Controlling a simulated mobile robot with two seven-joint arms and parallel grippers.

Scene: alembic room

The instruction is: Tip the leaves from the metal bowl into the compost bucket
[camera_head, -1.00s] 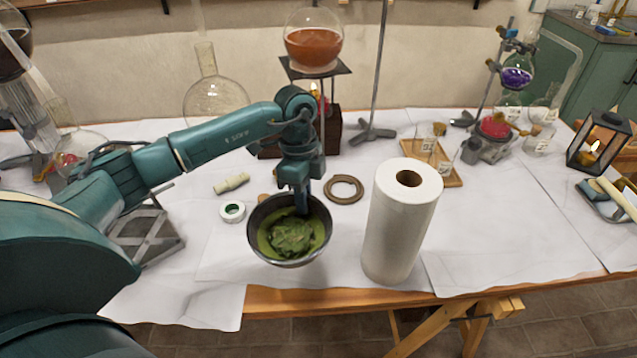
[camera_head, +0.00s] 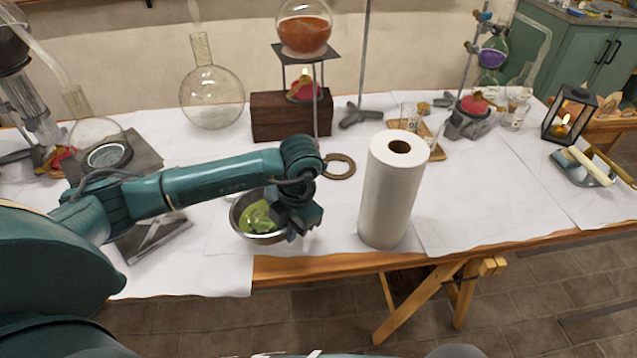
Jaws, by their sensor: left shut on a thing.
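The metal bowl (camera_head: 252,236) is near the front edge of the white-covered table, left of the paper towel roll. Green leaves (camera_head: 258,216) lie inside it. My left gripper (camera_head: 294,228) is at the bowl's right side, shut on its rim; the gripper body hides that part of the bowl and the fingertips. I cannot tell whether the bowl touches the table. The compost bucket is not in view. My right gripper is not in view.
A tall paper towel roll (camera_head: 389,200) stands close to the right of the bowl. A cork ring (camera_head: 340,166) lies behind it. Glassware, including a round flask (camera_head: 212,95), stands along the back. The table's right middle (camera_head: 480,190) is clear. Tiled floor shows in front.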

